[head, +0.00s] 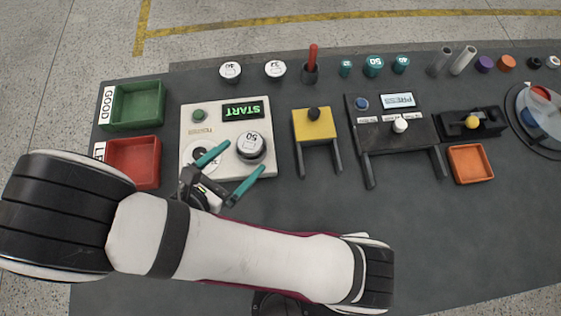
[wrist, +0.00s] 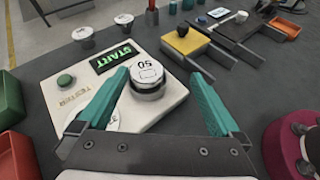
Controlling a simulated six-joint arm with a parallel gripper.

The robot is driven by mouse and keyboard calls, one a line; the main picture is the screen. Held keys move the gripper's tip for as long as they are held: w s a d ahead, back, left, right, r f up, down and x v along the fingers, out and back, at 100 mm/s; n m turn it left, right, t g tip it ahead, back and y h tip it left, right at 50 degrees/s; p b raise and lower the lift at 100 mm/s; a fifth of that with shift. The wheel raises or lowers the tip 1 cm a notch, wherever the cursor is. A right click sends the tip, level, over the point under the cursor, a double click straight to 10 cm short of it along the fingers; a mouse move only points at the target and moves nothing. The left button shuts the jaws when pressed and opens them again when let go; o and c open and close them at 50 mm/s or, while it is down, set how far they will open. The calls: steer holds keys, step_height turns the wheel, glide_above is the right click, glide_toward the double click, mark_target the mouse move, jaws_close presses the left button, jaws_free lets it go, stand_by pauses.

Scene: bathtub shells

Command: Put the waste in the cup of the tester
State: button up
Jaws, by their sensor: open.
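The tester (head: 222,132) is a white square board with a green button and a lit START display (head: 242,109). A round dark-sided piece with a white top marked 50 (head: 251,146) stands at its right side; it also shows in the wrist view (wrist: 148,75). A round white part with a dark centre (head: 206,157) is at the tester's lower left, partly behind my gripper. My gripper (head: 248,159) is open, its teal fingers reaching over the tester on either side of the 50 piece. In the wrist view the piece sits between the fingers (wrist: 160,76). No piece is labelled as waste.
A green tray (head: 162,104) marked GOOD and a red tray (head: 156,150) stand left. White-topped round pieces (head: 230,71) stand behind the tester. A yellow-topped stand (head: 314,127) and black stand (head: 384,135) are to the right. The front right table is clear.

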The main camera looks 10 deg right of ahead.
steer(key=s+d+r+m+g+h, duration=0.1)
steer(key=d+r+m+g, duration=0.25)
steer(key=d+m, duration=0.25)
steer(key=s+d+r+m+g, duration=0.1)
steer(key=d+r+m+g, duration=0.2)
steer(key=d+m+g, duration=0.3)
steer(key=s+r+m+y, duration=0.3)
steer(key=s+m+y, duration=0.1)
steer(key=m, duration=0.6)
steer(key=s+r+m+y, duration=0.3)
steer(key=m+y, duration=0.4)
steer(key=m, duration=0.3)
steer(key=shift+s+m+g, duration=0.4)
steer(key=shift+s+g, duration=0.05)
steer(key=shift+s, duration=0.35)
steer(key=shift+c, duration=0.3)
